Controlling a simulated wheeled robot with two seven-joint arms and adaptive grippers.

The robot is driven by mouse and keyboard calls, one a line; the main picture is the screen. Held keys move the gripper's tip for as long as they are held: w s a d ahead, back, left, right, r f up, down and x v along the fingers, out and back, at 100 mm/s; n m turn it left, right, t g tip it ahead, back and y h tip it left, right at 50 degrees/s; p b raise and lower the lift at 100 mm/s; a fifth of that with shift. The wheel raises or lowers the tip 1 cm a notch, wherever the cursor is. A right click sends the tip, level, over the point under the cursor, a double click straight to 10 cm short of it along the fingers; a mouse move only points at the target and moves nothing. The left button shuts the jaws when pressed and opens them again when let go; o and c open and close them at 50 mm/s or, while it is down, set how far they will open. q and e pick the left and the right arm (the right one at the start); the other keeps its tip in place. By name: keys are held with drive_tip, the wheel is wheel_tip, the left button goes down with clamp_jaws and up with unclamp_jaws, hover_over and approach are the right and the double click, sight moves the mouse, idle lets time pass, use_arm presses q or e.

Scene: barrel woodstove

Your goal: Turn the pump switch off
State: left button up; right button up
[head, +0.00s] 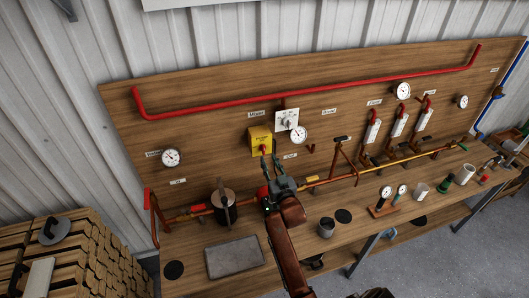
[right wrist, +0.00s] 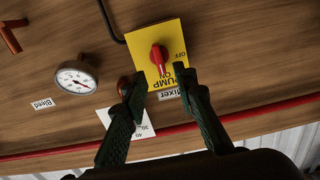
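The pump switch (right wrist: 174,36) is a yellow plate marked PUMP, OFF and ON, with a red knob (right wrist: 158,57); the right wrist view shows it upside down. The knob is elongated, with one end near the word ON. In the head view the yellow switch box (head: 259,137) is on the wooden back panel. My right gripper (head: 275,167) is just below it. In the right wrist view my right gripper (right wrist: 160,86) is open and empty, its fingertips apart near the plate's lower edge; contact with the knob is not visible. My left gripper is not in view.
A white mixer dial (head: 287,119) and a round gauge (head: 299,134) sit right of the switch. A red pipe (head: 310,90) runs above. Below are a dark round pump (head: 223,203) and copper piping. The bench (head: 290,246) holds cups and small gauges.

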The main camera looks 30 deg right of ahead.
sight(264, 151)
drive_tip(key=x, duration=0.6)
drive_tip(key=shift+w+p, duration=0.15)
drive_tip(key=shift+p, duration=0.15)
drive_tip(key=shift+c, duration=0.7)
clamp_jaws()
drive_tip(key=shift+a+f, duration=0.1)
